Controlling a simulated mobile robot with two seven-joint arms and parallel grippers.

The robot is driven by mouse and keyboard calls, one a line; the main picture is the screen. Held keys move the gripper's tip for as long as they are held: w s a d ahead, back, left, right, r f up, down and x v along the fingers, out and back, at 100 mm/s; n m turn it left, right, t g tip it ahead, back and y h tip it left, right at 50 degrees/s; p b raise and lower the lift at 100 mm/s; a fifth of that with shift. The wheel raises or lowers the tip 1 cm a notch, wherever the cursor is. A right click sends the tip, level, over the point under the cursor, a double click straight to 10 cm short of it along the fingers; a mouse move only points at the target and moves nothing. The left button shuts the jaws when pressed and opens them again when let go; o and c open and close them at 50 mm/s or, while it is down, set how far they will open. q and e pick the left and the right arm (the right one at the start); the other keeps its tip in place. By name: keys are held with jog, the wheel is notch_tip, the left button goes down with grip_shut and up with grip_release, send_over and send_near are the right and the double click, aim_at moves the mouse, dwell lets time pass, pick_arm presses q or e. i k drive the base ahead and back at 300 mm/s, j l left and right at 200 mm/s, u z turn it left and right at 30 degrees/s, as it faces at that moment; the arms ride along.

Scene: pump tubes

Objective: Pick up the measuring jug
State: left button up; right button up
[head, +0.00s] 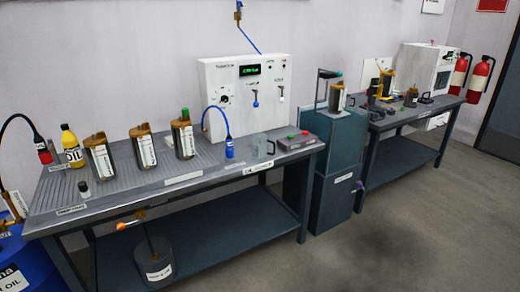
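The measuring jug (262,146) looks like the small, clear grey vessel with a handle on its right side. It stands upright near the front right of the near workbench (190,180), between a blue bottle-like fitting and a grey box with buttons. Neither of my grippers can be made out in the head view. Nothing is seen touching the jug.
A blue fitting (229,147) on a blue hose stands left of the jug. A button box (296,141) is close on its right. A white control panel (245,75) rises behind. Several dark canisters and a yellow oil bottle (71,147) stand farther left.

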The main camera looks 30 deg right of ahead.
aim_at(261, 141)
jog(key=i+l+z, duration=0.15)
jog(key=i+l, duration=0.35)
jog(key=l, duration=0.15)
jog(key=i+l+z, duration=0.15)
jog(key=i+l, duration=0.35)
jog(key=l, duration=0.15)
